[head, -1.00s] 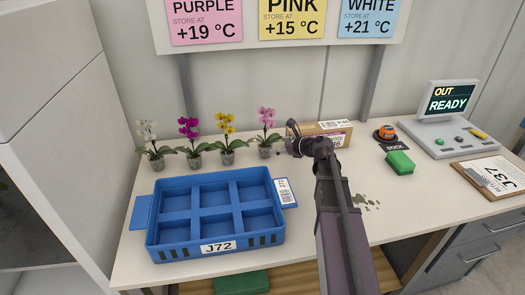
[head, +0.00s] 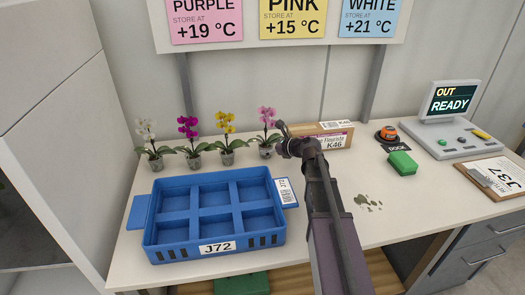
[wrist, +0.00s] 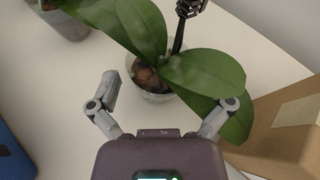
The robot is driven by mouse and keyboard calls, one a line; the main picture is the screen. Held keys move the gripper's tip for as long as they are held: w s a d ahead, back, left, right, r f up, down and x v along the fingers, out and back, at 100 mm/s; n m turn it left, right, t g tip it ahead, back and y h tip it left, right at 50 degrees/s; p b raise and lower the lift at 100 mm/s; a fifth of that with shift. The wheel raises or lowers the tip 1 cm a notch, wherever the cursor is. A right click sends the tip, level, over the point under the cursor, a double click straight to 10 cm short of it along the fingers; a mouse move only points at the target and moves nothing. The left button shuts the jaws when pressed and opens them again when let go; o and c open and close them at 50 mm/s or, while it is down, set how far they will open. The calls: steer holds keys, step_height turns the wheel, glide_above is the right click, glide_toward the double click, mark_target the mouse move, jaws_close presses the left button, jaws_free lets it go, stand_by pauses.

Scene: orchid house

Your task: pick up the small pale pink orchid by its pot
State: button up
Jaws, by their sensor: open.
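The small pale pink orchid (head: 267,125) stands upright in its clear pot (head: 265,151) at the right end of the row of orchids in the head view. In the wrist view its pot (wrist: 150,82) is ahead of my gripper (wrist: 158,100), and its broad green leaves (wrist: 205,72) spread above it. My gripper (head: 281,131) is open, its two fingers apart, one on each side of the near part of the pot. I cannot tell whether either finger touches it. One leaf overlaps the right finger's area. The blooms are outside the wrist view.
Yellow (head: 226,131), purple (head: 190,132) and white (head: 150,137) orchids stand left of it. A cardboard box (head: 325,133) lies close on the right. An empty blue crate (head: 215,252) with compartments is in front. A green block (head: 402,163) and a console (head: 450,138) are farther right.

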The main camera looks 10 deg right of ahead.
steer(key=shift+x, duration=0.85)
steer(key=c, duration=1)
